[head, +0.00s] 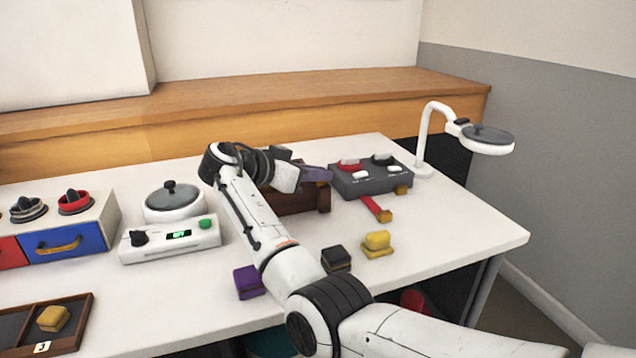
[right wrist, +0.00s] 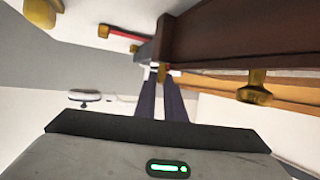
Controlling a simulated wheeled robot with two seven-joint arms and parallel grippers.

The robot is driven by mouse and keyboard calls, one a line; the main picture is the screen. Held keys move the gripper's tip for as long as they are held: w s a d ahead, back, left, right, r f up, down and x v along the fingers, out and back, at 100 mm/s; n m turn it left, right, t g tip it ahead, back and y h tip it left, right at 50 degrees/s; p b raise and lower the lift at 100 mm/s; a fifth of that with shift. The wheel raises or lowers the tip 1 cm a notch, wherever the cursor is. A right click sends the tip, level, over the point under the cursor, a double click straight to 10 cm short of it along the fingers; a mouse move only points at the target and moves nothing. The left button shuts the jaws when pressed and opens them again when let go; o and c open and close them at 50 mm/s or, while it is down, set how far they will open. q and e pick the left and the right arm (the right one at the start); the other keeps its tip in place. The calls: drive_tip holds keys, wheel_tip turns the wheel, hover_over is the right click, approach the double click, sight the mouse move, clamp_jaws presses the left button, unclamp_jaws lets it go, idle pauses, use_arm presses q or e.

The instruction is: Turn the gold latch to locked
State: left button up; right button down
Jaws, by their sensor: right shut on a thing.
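A dark brown wooden chest (head: 312,202) stands towards the back of the white table, partly hidden behind my right arm. In the right wrist view its brown side (right wrist: 215,40) runs across the top right. My right gripper (head: 322,175) is at the chest; its two purple fingers (right wrist: 161,84) are close together around a small gold latch (right wrist: 163,72) beside the chest's edge. A second gold fitting (right wrist: 254,88) sticks out from the chest further right. The latch is mostly covered by the fingers, so its angle is unclear. My left gripper is not in view.
A grey switch box (head: 372,181) and a red bar with a gold end (head: 377,208) lie right of the chest. A white lamp (head: 430,135) stands behind. Black (head: 336,259), yellow (head: 377,243) and purple (head: 248,282) blocks sit near my arm. The table's right front is clear.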

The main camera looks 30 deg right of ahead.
drive_tip(key=shift+g, duration=0.3)
drive_tip(key=c, duration=1.8)
unclamp_jaws()
drive_tip(key=shift+c, duration=0.2)
drive_tip(key=v, duration=1)
drive_tip(key=shift+p, duration=0.35)
drive_tip(key=shift+a, duration=0.1)
